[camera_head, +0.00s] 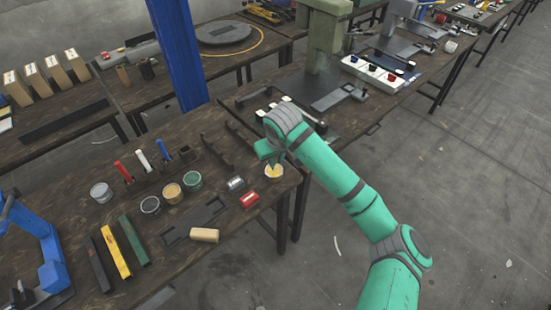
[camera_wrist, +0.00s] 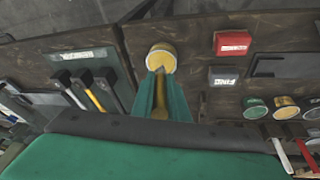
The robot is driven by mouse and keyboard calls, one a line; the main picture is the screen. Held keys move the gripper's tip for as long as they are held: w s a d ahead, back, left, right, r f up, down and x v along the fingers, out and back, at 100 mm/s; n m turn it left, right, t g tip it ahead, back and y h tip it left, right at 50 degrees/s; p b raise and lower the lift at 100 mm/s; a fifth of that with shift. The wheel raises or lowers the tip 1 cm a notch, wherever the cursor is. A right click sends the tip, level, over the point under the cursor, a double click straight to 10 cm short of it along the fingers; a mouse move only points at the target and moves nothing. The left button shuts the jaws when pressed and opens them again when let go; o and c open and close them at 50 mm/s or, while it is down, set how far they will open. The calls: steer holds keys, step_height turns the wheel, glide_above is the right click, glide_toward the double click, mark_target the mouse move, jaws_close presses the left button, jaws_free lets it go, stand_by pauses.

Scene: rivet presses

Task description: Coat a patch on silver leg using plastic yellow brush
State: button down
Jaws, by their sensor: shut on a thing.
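My gripper (camera_head: 269,157) is low over the right corner of the near table. In the wrist view its green fingers are shut on the yellow brush (camera_wrist: 160,92), whose handle shows between them. The brush points at a pale round pot (camera_head: 274,173) with yellowish contents, also in the wrist view (camera_wrist: 161,57). The brush tip is hard to make out, so I cannot tell whether it is in the pot or just above it. I cannot pick out a silver leg in either view.
Farther left are open tins (camera_head: 172,193), upright brushes (camera_head: 142,161) and coloured bars (camera_head: 115,252). A green press (camera_head: 322,35) stands behind.

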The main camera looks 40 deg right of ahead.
steer(key=shift+f, duration=0.6)
stand_by(1.3)
steer(key=shift+r, duration=3.55)
